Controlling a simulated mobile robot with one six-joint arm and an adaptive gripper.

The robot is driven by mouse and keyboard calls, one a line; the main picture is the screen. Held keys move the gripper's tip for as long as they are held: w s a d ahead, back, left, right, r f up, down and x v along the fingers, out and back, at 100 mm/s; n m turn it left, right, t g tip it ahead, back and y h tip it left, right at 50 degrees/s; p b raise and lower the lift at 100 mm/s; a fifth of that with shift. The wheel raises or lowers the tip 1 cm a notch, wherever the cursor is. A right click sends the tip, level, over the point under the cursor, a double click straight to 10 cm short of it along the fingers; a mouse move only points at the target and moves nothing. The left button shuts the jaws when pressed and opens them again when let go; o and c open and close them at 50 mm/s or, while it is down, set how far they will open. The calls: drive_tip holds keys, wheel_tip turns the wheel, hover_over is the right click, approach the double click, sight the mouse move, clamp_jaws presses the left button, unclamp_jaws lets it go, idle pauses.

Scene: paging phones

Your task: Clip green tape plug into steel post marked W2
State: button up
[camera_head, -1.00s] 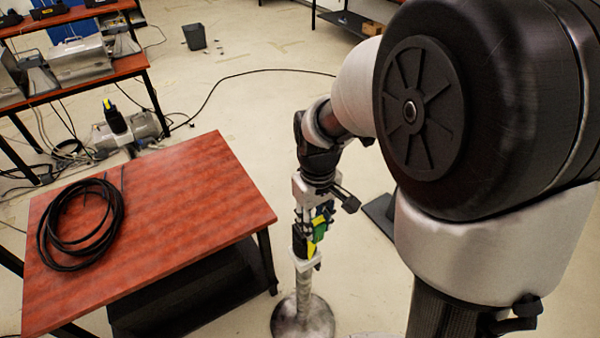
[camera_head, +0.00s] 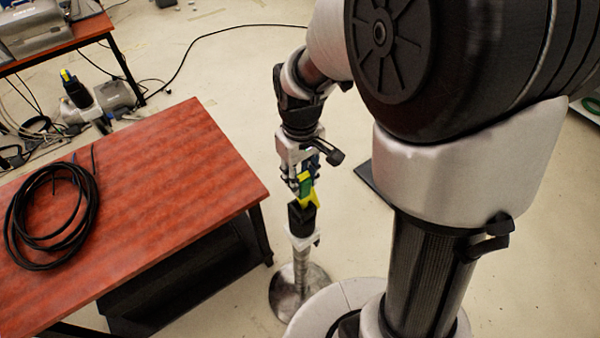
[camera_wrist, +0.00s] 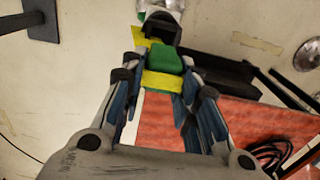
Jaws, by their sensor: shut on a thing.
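My gripper (camera_head: 304,172) points down and is shut on the green plug (camera_head: 305,184), which has yellow tape. In the wrist view the green plug (camera_wrist: 165,60) and its yellow band (camera_wrist: 163,82) sit between the two fingers (camera_wrist: 163,68). A steel post (camera_head: 301,268) with a round base and a black head (camera_head: 302,217) stands below the gripper. The plug's lower end is close to the black head, which also shows in the wrist view (camera_wrist: 162,29); I cannot tell whether they touch. A second black head with yellow (camera_head: 75,90) stands behind the table. No W2 mark is readable.
A red-topped table (camera_head: 180,185) with a black cable coil (camera_head: 45,215) stands left of the post. A dark foot plate (camera_head: 378,183) lies on the floor to the right. Loose cables lie at the back left. Open floor lies behind the post.

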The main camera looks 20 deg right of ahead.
drive_tip(key=shift+f+b, duration=2.25)
drive_tip(key=shift+f, duration=1.25)
drive_tip(key=shift+f, duration=0.25)
drive_tip(key=shift+r+p, duration=0.25)
drive_tip(key=shift+p, duration=0.1)
drive_tip(key=shift+r+p, duration=0.5)
drive_tip(key=shift+r, duration=0.1)
drive_tip(key=shift+f+b, duration=0.5)
drive_tip(key=shift+f, duration=0.3)
drive_tip(key=shift+r, duration=0.1)
drive_tip(key=shift+r+p, duration=0.75)
drive_tip(key=shift+p, duration=0.05)
idle(0.4)
